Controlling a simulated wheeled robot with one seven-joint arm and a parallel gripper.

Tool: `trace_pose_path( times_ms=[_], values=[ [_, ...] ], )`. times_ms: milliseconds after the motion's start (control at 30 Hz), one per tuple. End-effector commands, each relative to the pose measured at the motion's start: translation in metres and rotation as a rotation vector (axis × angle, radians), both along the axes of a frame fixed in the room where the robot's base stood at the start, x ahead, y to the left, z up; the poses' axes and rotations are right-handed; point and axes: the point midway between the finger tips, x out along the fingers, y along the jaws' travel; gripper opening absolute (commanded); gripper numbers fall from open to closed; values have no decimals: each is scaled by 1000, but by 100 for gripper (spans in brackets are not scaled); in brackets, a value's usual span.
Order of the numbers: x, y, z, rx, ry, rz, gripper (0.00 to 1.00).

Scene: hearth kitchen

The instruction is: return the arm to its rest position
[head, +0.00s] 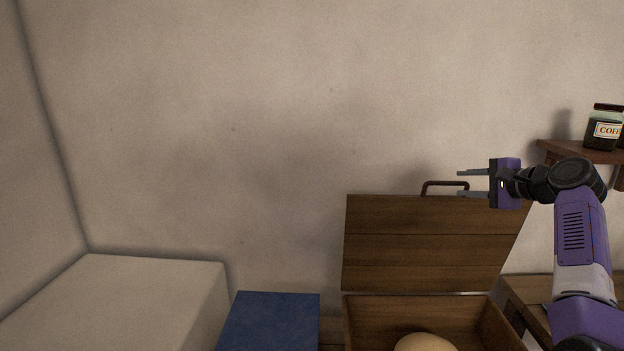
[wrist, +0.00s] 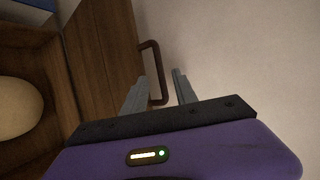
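My gripper (head: 472,182) is at the right of the head view, pointing left, in front of the raised wooden lid and near its dark handle (head: 445,184). Its two fingers are spread apart with nothing between them that I can see held. In the wrist view my gripper (wrist: 158,84) shows both fingers apart, with the lid handle (wrist: 152,72) beyond them. Whether a finger touches the handle or lid, I cannot tell. My arm is bent, rising from the lower right corner.
The wooden box (head: 480,318) stands open with its lid (head: 425,240) upright; a pale rounded thing (head: 425,342) lies inside. A blue block (head: 268,318) and a pale block (head: 130,300) are to the left. A shelf (head: 580,150) with a coffee jar (head: 603,130) is close to my arm. The upper left is clear.

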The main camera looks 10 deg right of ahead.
Motion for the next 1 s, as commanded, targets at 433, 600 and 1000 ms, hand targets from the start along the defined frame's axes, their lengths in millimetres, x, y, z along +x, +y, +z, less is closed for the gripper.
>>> trace_pose_path(
  times_ms=[433, 600, 1000],
  values=[
    [-14, -65, 43, -476, -260, -247, 34],
    [-35, -65, 7, -650, -283, -317, 34],
    [-125, -4, -111, -1077, -290, -383, 34]
  ],
)
